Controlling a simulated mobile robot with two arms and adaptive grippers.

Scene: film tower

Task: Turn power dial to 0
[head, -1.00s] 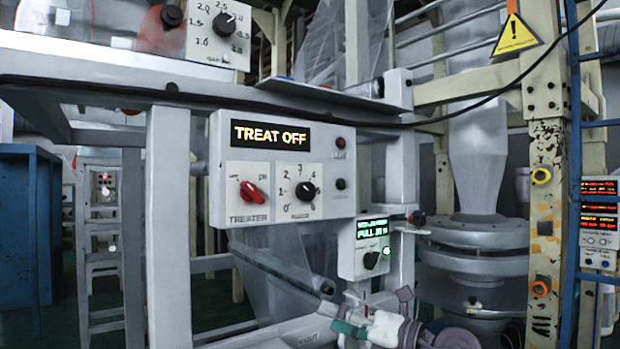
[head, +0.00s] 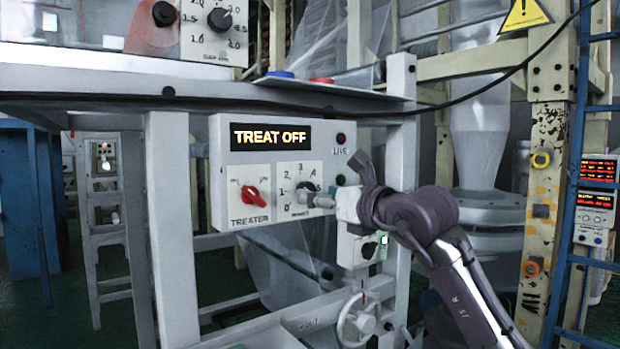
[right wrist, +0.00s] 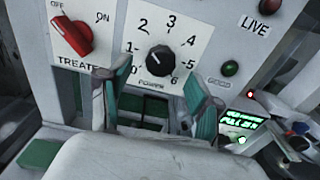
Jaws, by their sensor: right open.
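The power dial (head: 303,190) is a black round knob on a white scale plate marked 0 to 6, to the right of the red treater switch. It shows clearly in the right wrist view (right wrist: 160,60); I cannot read its setting surely. My right gripper (head: 326,199) is just right of the dial in the head view and hides part of the scale. In the right wrist view my right gripper (right wrist: 152,88) is open and empty, its two green-padded fingers apart below the dial. I see no contact with the knob. My left gripper is not in view.
The red treater switch (head: 250,194) sits close left of the dial. The display (head: 270,136) above reads TREAT OFF. A smaller box with a black knob (head: 369,249) hangs below my right gripper. A handwheel (head: 357,322) is lower down. A shelf edge runs above the panel.

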